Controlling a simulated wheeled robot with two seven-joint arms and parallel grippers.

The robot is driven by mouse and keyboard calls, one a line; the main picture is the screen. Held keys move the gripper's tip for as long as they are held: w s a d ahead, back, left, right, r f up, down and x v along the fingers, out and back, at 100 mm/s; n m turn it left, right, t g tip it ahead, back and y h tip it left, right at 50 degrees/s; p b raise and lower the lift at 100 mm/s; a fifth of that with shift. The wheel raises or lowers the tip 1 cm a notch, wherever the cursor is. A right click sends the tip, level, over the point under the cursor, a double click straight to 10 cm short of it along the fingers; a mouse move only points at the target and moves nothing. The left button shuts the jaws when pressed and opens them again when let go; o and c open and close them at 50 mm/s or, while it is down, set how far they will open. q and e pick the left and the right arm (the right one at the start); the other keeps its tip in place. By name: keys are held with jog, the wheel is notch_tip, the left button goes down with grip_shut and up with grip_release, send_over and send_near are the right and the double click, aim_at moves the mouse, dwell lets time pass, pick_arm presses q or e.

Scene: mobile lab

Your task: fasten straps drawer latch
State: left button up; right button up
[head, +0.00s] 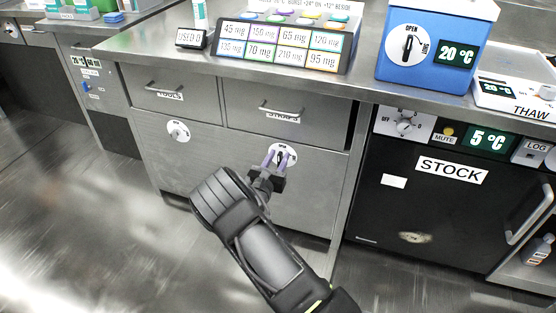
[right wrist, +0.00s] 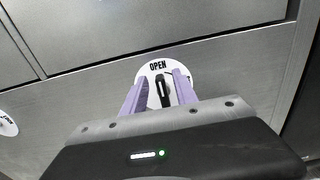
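The straps drawer (head: 300,118) is closed, flush with the cabinet front, with a bar handle and a "STRAPS" label. Below it is its latch, a round white dial (head: 290,149) with a black knob (right wrist: 163,92). In the right wrist view the knob stands nearly upright, towards the word "OPEN" at the dial's top. My right gripper (head: 276,160) is at the dial, its purple fingers (right wrist: 160,85) on either side of the knob. A gap shows between fingers and knob, so it looks open. The dial's lower part is hidden. My left gripper is not in view.
The tools drawer (head: 165,100) and its latch dial (head: 178,131) are to the left. A steel counter (head: 150,45) overhangs above, with a label rack (head: 280,45) and blue box (head: 422,50). A black stock unit (head: 430,200) stands right. The floor is clear.

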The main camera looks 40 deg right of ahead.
grip_shut()
dwell(0.3)
dwell(0.3)
